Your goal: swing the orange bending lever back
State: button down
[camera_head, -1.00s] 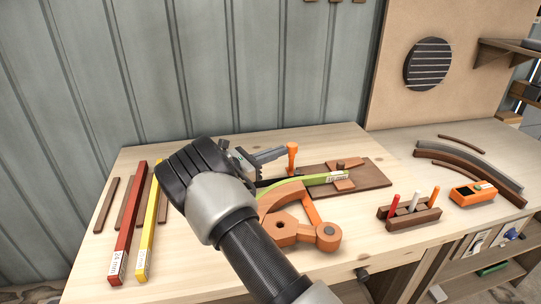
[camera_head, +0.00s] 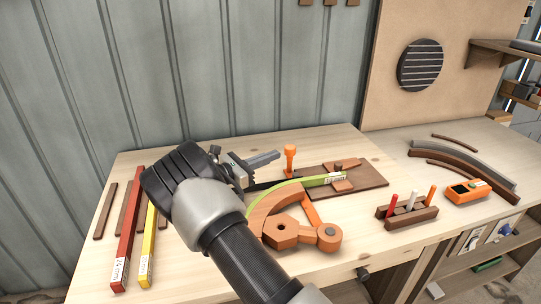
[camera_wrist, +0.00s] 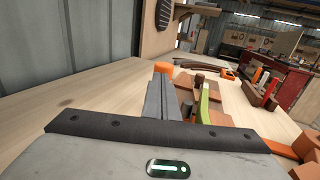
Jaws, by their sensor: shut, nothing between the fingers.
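The orange bending lever shows as an upright orange handle (camera_head: 290,158) behind the jig and an orange bar (camera_head: 311,211) running from a round pivot at the front. The middle of the lever is hidden under the green strip (camera_head: 320,181). The strip curves along the orange form (camera_head: 270,216). My gripper (camera_head: 277,156) is shut and empty, just left of the handle, with a small gap in the head view. In the wrist view, the orange handle top (camera_wrist: 162,67) shows just beyond the grey fingers (camera_wrist: 166,97), which hide its lower part.
A brown clamp board (camera_head: 370,180) lies right of the handle. A pen holder (camera_head: 408,215) and an orange meter (camera_head: 467,191) stand farther right. Red (camera_head: 130,232) and yellow (camera_head: 149,240) bars lie on the left. The bench behind the handle is clear.

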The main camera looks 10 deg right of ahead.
jog(key=v, duration=0.7)
jog(key=w+v, duration=0.1)
jog(key=v, duration=0.3)
jog(key=shift+a+p, duration=0.3)
jog(key=shift+a, duration=0.3)
